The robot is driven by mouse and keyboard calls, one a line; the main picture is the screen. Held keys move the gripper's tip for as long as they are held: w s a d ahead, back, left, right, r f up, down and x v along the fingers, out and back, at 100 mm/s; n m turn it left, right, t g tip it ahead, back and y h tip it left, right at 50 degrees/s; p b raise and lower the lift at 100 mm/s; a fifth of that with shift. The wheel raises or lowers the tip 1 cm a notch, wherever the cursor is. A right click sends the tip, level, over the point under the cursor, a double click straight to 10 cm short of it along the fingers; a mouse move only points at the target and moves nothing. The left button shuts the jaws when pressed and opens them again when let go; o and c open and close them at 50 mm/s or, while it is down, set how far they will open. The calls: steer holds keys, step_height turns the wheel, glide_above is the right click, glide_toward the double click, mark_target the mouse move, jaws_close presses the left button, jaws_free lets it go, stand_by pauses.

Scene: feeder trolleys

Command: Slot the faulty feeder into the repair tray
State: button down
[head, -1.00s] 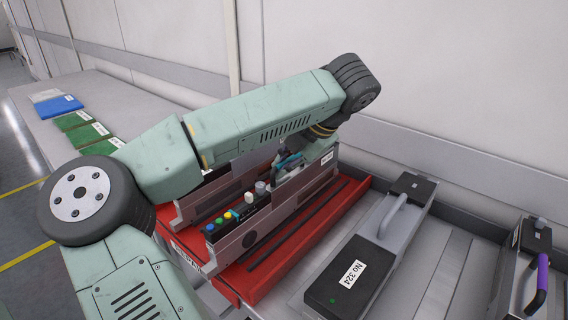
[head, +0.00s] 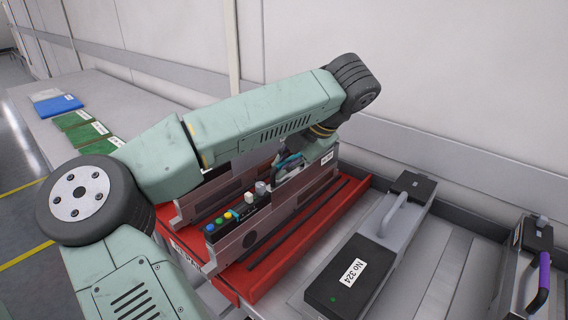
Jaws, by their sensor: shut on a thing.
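The red repair tray (head: 262,284) lies on the bench in the middle of the head view. A grey feeder (head: 238,240) with blue, green and yellow buttons stands upright in it. A second feeder (head: 186,206) stands to its left in the tray, partly hidden by my arm. My gripper (head: 290,163) is at the top of the button feeder, below my arm, and is shut on it at its teal handle. The fingertips are mostly hidden. I cannot tell whether the feeder's underside is fully seated.
A feeder labelled No 324 (head: 352,270) lies right of the tray. Another with a purple handle (head: 541,280) is at the far right. Green boards (head: 87,133) and a blue one (head: 60,106) lie at the back left. The wall runs close behind.

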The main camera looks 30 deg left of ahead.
mark_target(293, 157)
steer(key=shift+w+d, duration=0.2)
steer(key=shift+w, duration=1.3)
stand_by(0.3)
steer(key=c, duration=1.9)
jaws_free()
steer(key=o, duration=0.3)
steer(key=shift+f, duration=0.1)
steer(key=v, duration=0.8)
